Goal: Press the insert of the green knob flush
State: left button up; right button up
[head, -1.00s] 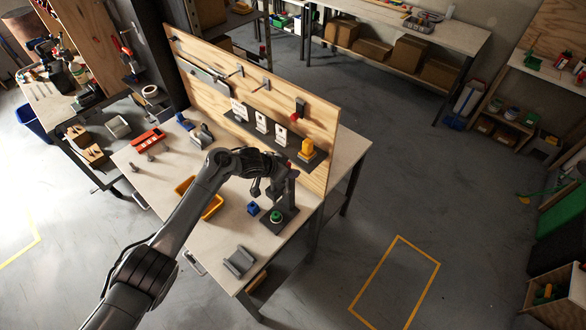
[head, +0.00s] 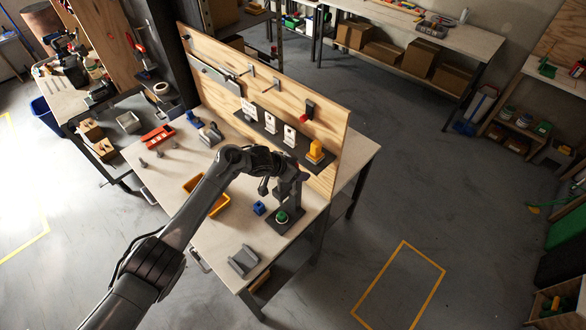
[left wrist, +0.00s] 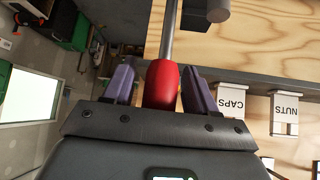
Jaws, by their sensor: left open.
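The green knob (head: 281,216) sits on the dark base of a small press (head: 297,196) near the front right corner of the workbench. My left gripper (head: 287,177) is at the upper part of the press, above and behind the knob. In the left wrist view, its two purple fingers (left wrist: 158,78) stand open on either side of a red handle (left wrist: 162,86) on a grey rod (left wrist: 169,32). The handle lies between the fingers with no clear grip on it. The insert cannot be made out. My right gripper is not in view.
A grey cradle (head: 243,261) lies near the front edge. A plywood pegboard (head: 335,140) rises behind, with a dark shelf (head: 270,136) of labelled holders.

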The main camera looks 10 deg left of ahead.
pick_arm(q)
jog(key=v, duration=1)
jog(key=shift+s+a+r, duration=0.2)
jog(key=shift+r, duration=0.05)
